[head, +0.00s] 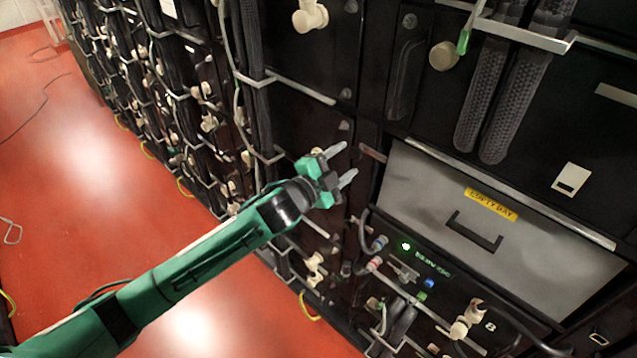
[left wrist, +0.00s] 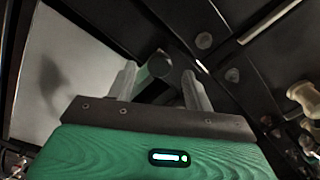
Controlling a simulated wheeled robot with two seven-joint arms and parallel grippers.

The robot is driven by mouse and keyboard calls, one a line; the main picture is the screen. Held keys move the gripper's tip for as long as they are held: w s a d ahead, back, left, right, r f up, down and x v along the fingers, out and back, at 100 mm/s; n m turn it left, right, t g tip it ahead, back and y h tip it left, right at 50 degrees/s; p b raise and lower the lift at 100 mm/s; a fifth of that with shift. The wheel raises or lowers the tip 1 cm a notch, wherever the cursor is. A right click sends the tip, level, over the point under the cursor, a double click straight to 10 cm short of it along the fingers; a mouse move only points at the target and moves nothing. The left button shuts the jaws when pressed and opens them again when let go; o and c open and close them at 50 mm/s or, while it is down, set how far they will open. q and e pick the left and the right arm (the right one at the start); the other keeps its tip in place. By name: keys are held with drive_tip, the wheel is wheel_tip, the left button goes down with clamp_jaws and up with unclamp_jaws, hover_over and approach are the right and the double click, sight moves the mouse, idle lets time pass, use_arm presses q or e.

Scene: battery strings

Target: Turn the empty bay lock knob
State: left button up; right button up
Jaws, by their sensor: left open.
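The empty bay (head: 420,190) is a grey panel with a yellow label and a dark handle, at the right in the head view. Its grey face (left wrist: 65,70) also fills the left of the left wrist view. My left gripper (head: 343,164) is open and empty, just left of the bay's upper left corner. My right gripper is not in view.
Thick braided cables (head: 490,95) hang above the bay. A lit panel with coloured connectors (head: 405,246) and a cream knob (head: 462,327) sit below it. Racks with cables and cream fittings (head: 208,122) line the left; the red floor (head: 60,180) is mostly open.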

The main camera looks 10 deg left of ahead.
use_arm(q)
drive_tip(key=b+v, duration=0.2)
drive_tip(key=v, duration=0.7)
drive_tip(key=shift+s, duration=0.2)
drive_tip(key=shift+a, duration=0.1)
